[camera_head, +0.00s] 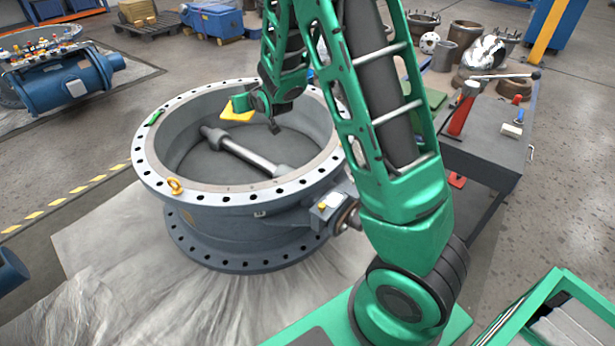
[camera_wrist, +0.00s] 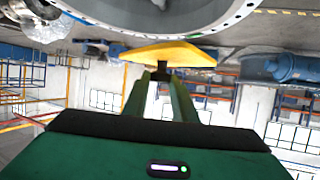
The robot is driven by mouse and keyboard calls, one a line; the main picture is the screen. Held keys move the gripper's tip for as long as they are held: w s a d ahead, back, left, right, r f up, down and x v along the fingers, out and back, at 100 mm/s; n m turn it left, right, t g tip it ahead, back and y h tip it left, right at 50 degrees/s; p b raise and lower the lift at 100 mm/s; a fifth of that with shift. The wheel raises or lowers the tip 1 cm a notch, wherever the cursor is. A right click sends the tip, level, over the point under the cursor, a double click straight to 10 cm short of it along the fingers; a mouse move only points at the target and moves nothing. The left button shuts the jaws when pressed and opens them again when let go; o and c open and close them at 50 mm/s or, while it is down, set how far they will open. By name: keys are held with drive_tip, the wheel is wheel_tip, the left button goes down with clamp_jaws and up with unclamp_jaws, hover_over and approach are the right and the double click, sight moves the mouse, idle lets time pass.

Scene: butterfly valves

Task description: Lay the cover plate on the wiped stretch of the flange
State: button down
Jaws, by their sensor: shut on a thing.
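A flat yellow plate, which I take to be the cover plate (camera_head: 237,110), is held in my gripper (camera_head: 254,102). In the wrist view the plate (camera_wrist: 182,54) spans across the fingertips of my gripper (camera_wrist: 162,73), which are shut on its near edge. The plate is over the open bore of the large valve, apart from the flange (camera_head: 150,168) as far as I can tell. The flange is a grey ring with bolt holes; its right side is partly hidden by my arm. I cannot tell which stretch is wiped. The flange rim also shows in the wrist view (camera_wrist: 190,34).
An orange lifting eye (camera_head: 175,187) and a small green item (camera_head: 153,118) sit on the flange. A shaft (camera_head: 240,150) crosses the bore. A blue valve (camera_head: 70,83) lies upper left.

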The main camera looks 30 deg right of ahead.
drive_tip(key=shift+d, duration=0.4)
drive_tip(key=shift+s+d+f, duration=0.1)
drive_tip(key=shift+f, duration=0.2)
drive_tip(key=s+d+f+m+g+h, duration=0.1)
drive_tip(key=s+d+f+m+h, duration=0.3)
drive_tip(key=f, duration=0.4)
drive_tip(key=s+d+f+m+g+h, duration=0.25)
drive_tip(key=s+d+f, duration=0.2)
drive_tip(key=f, duration=0.25)
drive_tip(key=s+d+f+m+g+h, duration=0.1)
drive_tip(key=s+d+f+m+h, duration=0.3)
drive_tip(key=f, duration=0.4)
drive_tip(key=shift+n+t+y, duration=0.25)
drive_tip(key=shift+n+y, duration=0.1)
drive_tip(key=shift+n, duration=0.2)
drive_tip(key=x, duration=0.3)
drive_tip(key=f+x, duration=0.1)
drive_tip(key=x, duration=0.3)
drive_tip(key=s+f+x, duration=0.1)
drive_tip(key=x, duration=0.3)
drive_tip(key=shift+w+a+f, duration=0.1)
drive_tip(key=shift+a+f, duration=0.05)
drive_tip(key=shift+f, duration=2.05)
drive_tip(key=c, duration=1.4)
unclamp_jaws()
drive_tip(key=shift+c, duration=0.2)
